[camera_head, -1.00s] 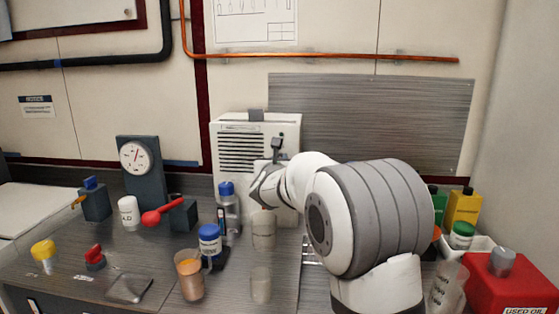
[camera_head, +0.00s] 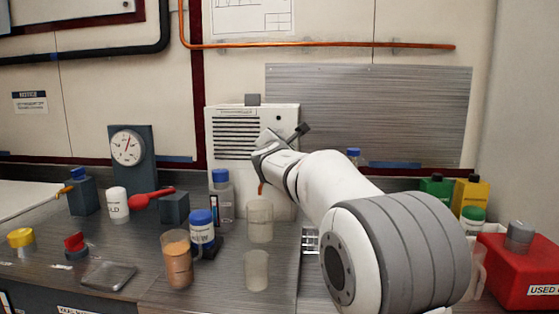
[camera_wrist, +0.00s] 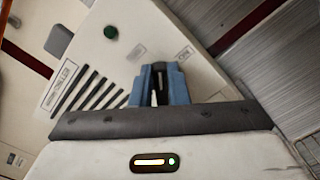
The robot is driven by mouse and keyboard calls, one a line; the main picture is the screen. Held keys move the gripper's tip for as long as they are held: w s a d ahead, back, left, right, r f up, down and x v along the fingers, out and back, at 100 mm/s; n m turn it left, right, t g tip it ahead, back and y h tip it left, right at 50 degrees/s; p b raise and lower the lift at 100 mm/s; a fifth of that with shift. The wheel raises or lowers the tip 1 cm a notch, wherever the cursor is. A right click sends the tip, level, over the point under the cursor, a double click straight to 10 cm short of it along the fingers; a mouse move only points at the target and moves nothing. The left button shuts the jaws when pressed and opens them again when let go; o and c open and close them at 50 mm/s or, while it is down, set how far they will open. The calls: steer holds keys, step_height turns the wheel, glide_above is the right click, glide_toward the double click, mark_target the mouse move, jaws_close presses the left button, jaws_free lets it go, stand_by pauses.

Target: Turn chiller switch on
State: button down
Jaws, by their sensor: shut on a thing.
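The chiller is a white box (camera_head: 220,167) with black vent slots, against the back wall. My gripper (camera_wrist: 159,70) has blue fingers close against the chiller's front, shut on a small dark part that I take to be the chiller switch (camera_wrist: 158,75). The fingers hide most of it, so its position cannot be read. In the head view my wrist covers the chiller's right part and hides the fingertips.
Clear cups (camera_head: 259,222), a blue-capped jar (camera_head: 201,238) and an orange-filled cup (camera_head: 177,262) stand in front of the chiller. A gauge (camera_head: 128,147) and a red-handled valve (camera_head: 160,196) are left. A red oil can (camera_head: 520,275) is at right.

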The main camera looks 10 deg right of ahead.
steer(key=shift+s+d+f+m+b, duration=0.1)
steer(key=shift+f+m+b, duration=0.2)
steer(key=shift+m+b, duration=1.35)
steer(key=shift+w+d+f+m+b, duration=0.15)
steer(key=shift+f+m+b, duration=0.1)
steer(key=shift+m+b, duration=1.4)
steer(key=shift+s+d+f+m+b, duration=0.15)
steer(key=shift+f+m+b, duration=0.15)
steer(key=shift+m+b, duration=1.35)
steer(key=c, duration=1.4)
jaws_free()
steer(key=shift+s+a, duration=0.1)
steer(key=b+v, duration=0.1)
steer(key=v, duration=0.6)
steer(key=shift+s, duration=0.3)
